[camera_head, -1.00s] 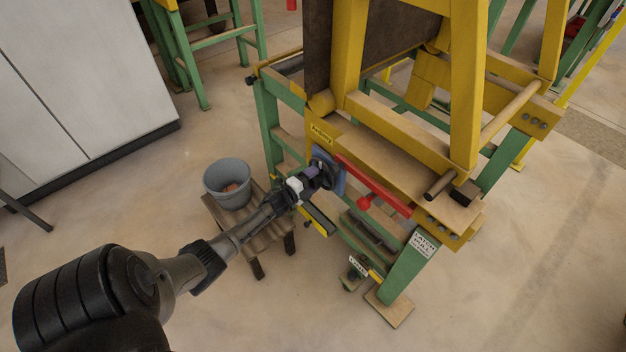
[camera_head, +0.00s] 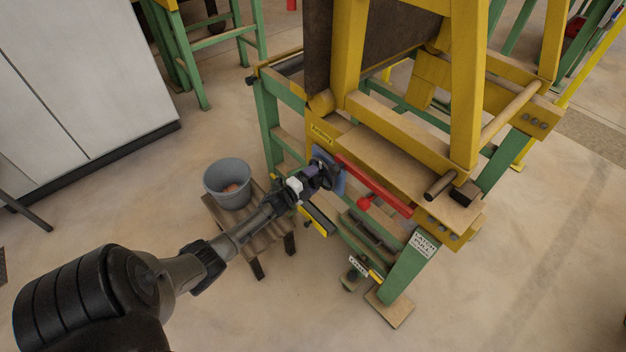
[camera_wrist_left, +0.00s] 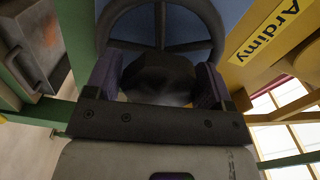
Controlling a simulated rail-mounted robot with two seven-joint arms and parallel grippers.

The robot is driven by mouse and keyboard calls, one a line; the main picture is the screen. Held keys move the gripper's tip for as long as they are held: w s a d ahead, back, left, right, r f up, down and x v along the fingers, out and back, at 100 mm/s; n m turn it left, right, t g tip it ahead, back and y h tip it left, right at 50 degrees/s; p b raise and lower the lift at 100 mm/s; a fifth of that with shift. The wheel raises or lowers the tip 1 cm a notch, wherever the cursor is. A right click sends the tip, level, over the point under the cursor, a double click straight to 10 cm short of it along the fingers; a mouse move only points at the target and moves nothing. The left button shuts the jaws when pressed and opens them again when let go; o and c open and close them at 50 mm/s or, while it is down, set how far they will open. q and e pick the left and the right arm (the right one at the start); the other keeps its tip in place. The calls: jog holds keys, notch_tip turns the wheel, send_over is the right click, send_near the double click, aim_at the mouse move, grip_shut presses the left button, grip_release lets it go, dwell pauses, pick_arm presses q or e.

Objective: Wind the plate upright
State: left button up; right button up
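The dark brown plate (camera_head: 394,42) stands steeply behind the yellow frame (camera_head: 465,90) in the head view. Its top is cut off, so I cannot tell its exact tilt. My left gripper (camera_head: 316,176) is at this wheel. In the left wrist view its purple fingers (camera_wrist_left: 157,85) lie on both sides of the dark hub and appear closed on it. A red lever (camera_head: 375,187) is just right of the wheel. My right gripper is not in view.
A grey bucket (camera_head: 228,183) stands on a small wooden stool (camera_head: 262,232) beside my left arm. The green stand (camera_head: 405,272) carries a latch label (camera_head: 423,244). A pale cabinet (camera_head: 85,70) is at the left. Floor in front is clear.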

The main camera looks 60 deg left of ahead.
pick_arm(q)
jog(key=shift+o, duration=1.3)
jog(key=shift+s, duration=0.35)
jog(key=s+d+p, duration=0.2)
jog(key=s+p, duration=0.2)
jog(key=s, duration=0.9)
jog(key=shift+d, duration=0.2)
jog(key=shift+w, duration=0.1)
